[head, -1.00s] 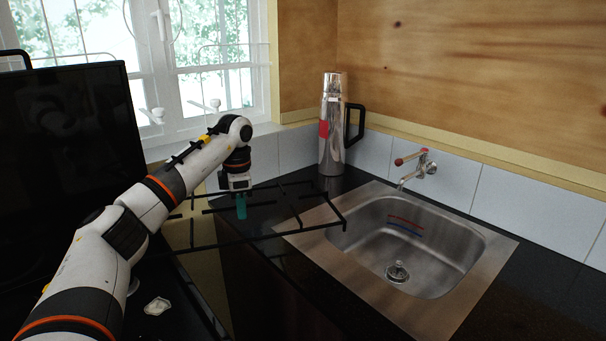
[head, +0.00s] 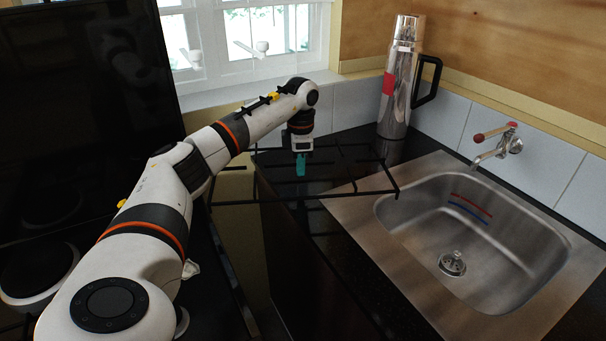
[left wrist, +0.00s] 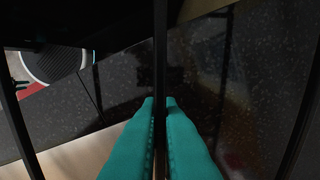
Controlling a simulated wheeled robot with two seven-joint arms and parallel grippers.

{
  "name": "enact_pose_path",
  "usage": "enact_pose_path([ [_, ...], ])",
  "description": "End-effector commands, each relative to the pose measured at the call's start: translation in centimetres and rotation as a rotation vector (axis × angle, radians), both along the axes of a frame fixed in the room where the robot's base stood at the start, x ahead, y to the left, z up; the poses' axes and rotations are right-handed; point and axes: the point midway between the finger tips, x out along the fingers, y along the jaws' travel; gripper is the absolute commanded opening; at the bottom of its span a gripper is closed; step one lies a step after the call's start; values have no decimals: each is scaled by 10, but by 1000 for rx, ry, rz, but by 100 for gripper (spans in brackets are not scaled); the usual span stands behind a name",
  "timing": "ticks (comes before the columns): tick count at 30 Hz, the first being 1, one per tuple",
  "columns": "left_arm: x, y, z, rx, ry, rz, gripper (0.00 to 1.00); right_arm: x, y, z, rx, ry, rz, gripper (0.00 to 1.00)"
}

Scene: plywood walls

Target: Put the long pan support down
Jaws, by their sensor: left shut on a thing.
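The long pan support (head: 360,193) is a black frame of thin bars. It lies roughly level over the dark worktop, its right end over the sink's left rim. My left gripper (head: 301,166), with teal fingers, points down and is shut on one of its bars. In the left wrist view a bar of the support (left wrist: 160,60) runs between the teal fingers (left wrist: 160,115), and other bars show at both sides. I cannot tell whether the support touches the worktop. My right gripper is out of view.
A steel sink (head: 350,208) with a wall tap (head: 495,145) lies to the right. A tall steel flask (head: 398,85) stands behind, by the tiled wall. Dark worktop (head: 345,145) shows around the support. A black hob with a dark upright panel (head: 90,100) is at left.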

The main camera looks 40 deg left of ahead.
Motion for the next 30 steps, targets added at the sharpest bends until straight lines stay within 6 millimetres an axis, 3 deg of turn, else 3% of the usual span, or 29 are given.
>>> enact_pose_path([
  [9,0,0,-33,0,-1,1,0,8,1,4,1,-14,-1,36],
  [20,0,0,-37,0,-2,1,0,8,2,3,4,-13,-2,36],
  [21,0,0,-38,1,1,0,10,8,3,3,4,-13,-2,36],
  [24,0,0,-38,1,1,0,27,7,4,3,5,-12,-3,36],
  [30,0,0,-38,1,1,0,27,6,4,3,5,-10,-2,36],
])
